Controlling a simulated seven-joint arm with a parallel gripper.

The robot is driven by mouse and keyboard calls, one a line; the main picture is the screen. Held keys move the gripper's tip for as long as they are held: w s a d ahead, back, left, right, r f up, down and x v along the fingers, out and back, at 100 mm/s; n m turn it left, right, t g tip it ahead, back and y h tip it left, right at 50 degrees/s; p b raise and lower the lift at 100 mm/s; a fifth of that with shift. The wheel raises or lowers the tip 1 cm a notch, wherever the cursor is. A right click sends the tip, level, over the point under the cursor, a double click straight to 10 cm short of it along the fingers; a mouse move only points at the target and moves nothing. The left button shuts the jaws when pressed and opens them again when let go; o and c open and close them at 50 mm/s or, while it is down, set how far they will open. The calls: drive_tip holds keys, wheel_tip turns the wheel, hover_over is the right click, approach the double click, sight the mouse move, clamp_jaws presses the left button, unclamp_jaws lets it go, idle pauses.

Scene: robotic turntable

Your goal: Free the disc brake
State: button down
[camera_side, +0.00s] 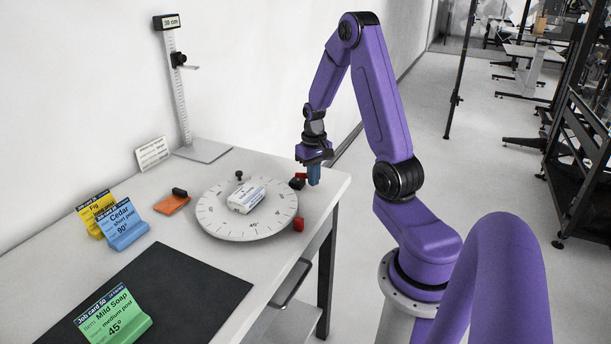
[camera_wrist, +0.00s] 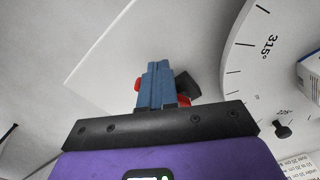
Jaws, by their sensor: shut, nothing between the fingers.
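The round white turntable (camera_side: 222,220) with degree marks sits on the table, and part of it shows in the wrist view (camera_wrist: 240,68). A black block with a red part (camera_side: 298,182), which looks like the disc brake, is at its far right rim. In the wrist view its black part (camera_wrist: 187,84) shows beside my fingers, with red behind them; the rest is hidden. My gripper (camera_side: 314,178) has blue fingers, shut and empty, pointing down close beside this block. Whether they touch it, I cannot tell. The fingers also show in the wrist view (camera_wrist: 155,82).
A white labelled box (camera_side: 246,197) lies on the turntable, with a black knob (camera_side: 239,177) behind. Job cards, an orange pad (camera_side: 172,204) and a height gauge (camera_side: 185,90) stand left. The table's right edge is close to my gripper.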

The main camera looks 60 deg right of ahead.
drive_tip(key=shift+d, duration=0.55)
drive_tip(key=shift+w+d, duration=0.3)
drive_tip(key=shift+d, duration=0.45)
idle(0.4)
drive_tip(key=shift+w+d, duration=0.25)
wheel_tip(320, 180, up, 7)
idle(0.9)
